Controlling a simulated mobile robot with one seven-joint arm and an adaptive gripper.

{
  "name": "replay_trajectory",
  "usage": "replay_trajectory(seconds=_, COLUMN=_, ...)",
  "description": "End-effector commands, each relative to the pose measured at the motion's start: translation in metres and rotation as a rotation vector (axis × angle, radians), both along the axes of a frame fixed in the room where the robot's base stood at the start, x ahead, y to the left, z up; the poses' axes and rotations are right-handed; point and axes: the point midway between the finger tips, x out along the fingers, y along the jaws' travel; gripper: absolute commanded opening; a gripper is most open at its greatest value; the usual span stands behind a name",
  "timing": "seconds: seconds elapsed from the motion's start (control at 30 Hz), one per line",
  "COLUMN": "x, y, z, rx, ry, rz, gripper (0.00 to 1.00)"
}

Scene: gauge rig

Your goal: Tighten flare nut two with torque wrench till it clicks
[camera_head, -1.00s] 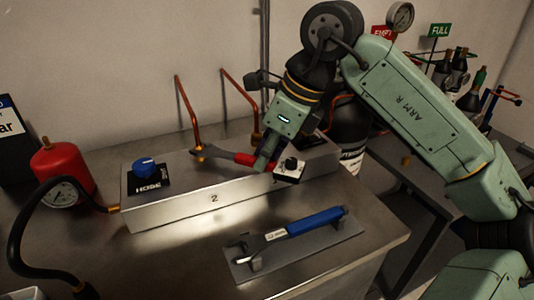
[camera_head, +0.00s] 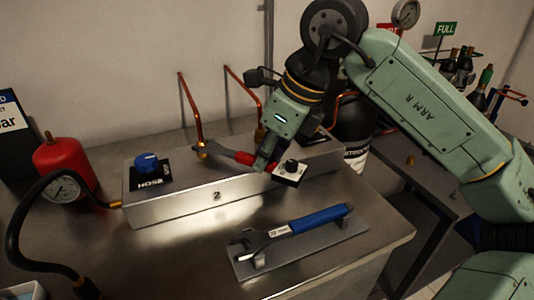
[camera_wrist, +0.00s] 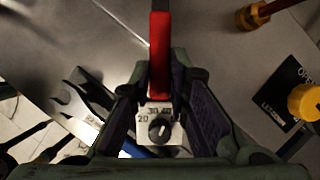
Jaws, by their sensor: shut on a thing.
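The torque wrench has a red handle (camera_head: 244,157), a grey open-ended head (camera_head: 208,149) and a white dial block with a black knob (camera_head: 290,170) at its near end. My gripper (camera_head: 264,162) is shut on the handle. The wrist view shows the red handle (camera_wrist: 160,55) between my fingers (camera_wrist: 163,82), and the dial numbers. The wrench head is at the brass flare nut (camera_head: 201,150) at the foot of the left copper pipe (camera_head: 189,108). How fully the jaws sit around it cannot be told. The steel box (camera_head: 185,206) below is marked 2.
A blue-handled wrench (camera_head: 318,219) lies on a grey holder plate (camera_head: 254,267) in front. A blue hose knob (camera_head: 147,161) is on the box's left. A second copper pipe (camera_head: 243,90) rises close to my gripper. A red cylinder (camera_head: 66,165) stands left.

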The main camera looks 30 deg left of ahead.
Motion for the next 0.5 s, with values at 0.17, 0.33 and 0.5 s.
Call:
replay_trajectory(seconds=0.17, x=-0.0004, y=-0.0011, z=-0.0002, rx=-0.003, ry=0.000, rz=-0.003, gripper=0.00)
replay_trajectory(seconds=0.33, x=-0.0031, y=-0.0009, z=-0.0005, rx=-0.003, ry=-0.001, rz=-0.022, gripper=0.00)
replay_trajectory(seconds=0.5, x=-0.0061, y=-0.0006, z=-0.0003, rx=-0.003, ry=-0.001, rz=-0.043, gripper=0.00)
